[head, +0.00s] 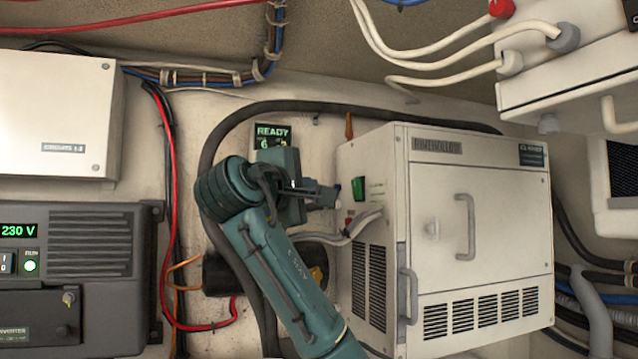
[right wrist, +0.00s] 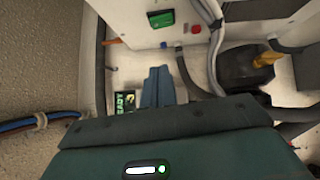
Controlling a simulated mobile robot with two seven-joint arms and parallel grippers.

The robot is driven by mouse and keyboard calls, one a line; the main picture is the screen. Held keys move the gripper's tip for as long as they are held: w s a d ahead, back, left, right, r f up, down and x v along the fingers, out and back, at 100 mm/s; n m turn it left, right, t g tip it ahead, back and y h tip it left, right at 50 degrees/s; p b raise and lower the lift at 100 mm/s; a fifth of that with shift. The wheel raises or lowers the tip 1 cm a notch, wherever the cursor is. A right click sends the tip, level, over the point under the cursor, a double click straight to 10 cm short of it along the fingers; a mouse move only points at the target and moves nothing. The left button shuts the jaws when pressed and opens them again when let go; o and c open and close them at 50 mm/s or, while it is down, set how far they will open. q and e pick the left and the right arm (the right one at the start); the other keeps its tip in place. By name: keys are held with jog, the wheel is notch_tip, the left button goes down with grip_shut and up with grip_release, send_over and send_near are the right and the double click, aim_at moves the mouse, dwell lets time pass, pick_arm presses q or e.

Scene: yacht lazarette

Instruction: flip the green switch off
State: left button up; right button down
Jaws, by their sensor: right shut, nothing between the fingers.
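The green switch (head: 358,189) sits on the left side panel of the white cabinet (head: 396,160). It also shows near the top of the right wrist view (right wrist: 161,18), in a dark frame. Which way its rocker is tilted is too small to tell. My right gripper (head: 337,192) is just left of the switch in the head view, its fingers pointing at the panel. In the right wrist view the fingers (right wrist: 158,72) are together and empty, below the switch in the picture. I cannot tell whether they touch the panel. My left gripper is not in view.
A red button (head: 349,220) and grey cables (head: 345,236) are below the switch. A READY display (head: 271,137) is on the wall behind my right wrist. A dark 230 V inverter (head: 90,265) and a white box (head: 60,115) are at left.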

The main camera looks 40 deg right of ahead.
jog(key=p, duration=0.3)
send_near(353, 183)
jog(key=w, duration=0.4)
jog(key=d, duration=0.3)
jog(key=s+d, duration=0.1)
jog(key=d, duration=0.1)
jog(key=shift+r+p, duration=0.25)
jog(key=shift+p, duration=0.1)
jog(key=shift+d, duration=0.1)
